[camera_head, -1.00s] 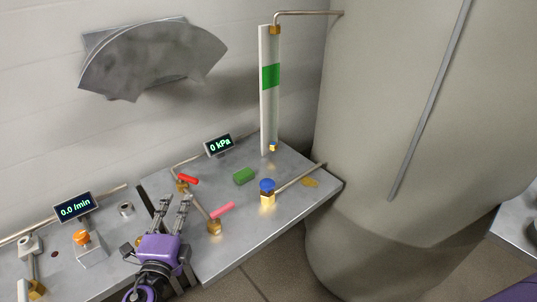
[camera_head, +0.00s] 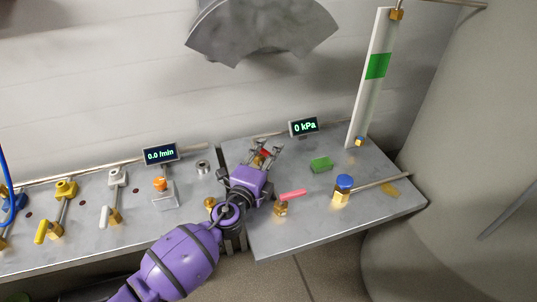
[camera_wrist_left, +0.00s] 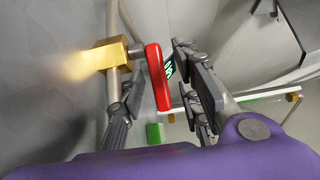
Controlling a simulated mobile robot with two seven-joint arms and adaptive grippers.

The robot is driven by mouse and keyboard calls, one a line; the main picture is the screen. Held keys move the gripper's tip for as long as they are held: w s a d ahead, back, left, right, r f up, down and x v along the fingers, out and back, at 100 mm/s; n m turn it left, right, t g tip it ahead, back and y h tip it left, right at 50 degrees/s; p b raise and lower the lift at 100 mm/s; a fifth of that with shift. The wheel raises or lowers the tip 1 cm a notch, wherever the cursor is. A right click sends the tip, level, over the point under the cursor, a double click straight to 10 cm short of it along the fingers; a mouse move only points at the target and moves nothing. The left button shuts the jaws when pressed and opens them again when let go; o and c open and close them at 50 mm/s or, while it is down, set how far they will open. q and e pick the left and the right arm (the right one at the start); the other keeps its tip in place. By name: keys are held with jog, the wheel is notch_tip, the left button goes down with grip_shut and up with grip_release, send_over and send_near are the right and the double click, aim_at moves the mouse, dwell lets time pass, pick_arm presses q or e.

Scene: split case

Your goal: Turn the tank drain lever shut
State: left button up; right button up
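My left gripper (camera_head: 264,153) is over the right-hand bench, at a small red lever (camera_head: 265,154) near its back left. In the left wrist view, the red lever (camera_wrist_left: 158,78) stands between the spread fingers of the left gripper (camera_wrist_left: 155,82), beside a brass valve body (camera_wrist_left: 106,57) on a pipe. The fingers look open, with gaps to the lever; contact is not clear. A pink lever (camera_head: 293,194) on a brass valve lies to the right of my wrist. Which lever is the tank drain is not labelled. My right gripper is not in view.
A blue-capped brass valve (camera_head: 342,186), a green block (camera_head: 321,164) and a kPa display (camera_head: 304,127) are on the right bench. The left bench holds an orange button (camera_head: 160,184) and several valves. A large tank (camera_head: 445,130) stands at the right.

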pick_arm(q)
jog(key=shift+c, duration=0.5)
grip_shut()
jog(key=shift+w+d+n+y, duration=0.1)
jog(key=shift+d+n+y, duration=0.1)
jog(key=shift+n+y, duration=0.25)
jog(key=shift+w+n+t+y, duration=0.15)
jog(key=shift+n+t+y, duration=0.3)
jog(key=shift+y, duration=0.3)
jog(key=shift+o, duration=0.5)
grip_release()
jog(key=v, duration=1.2)
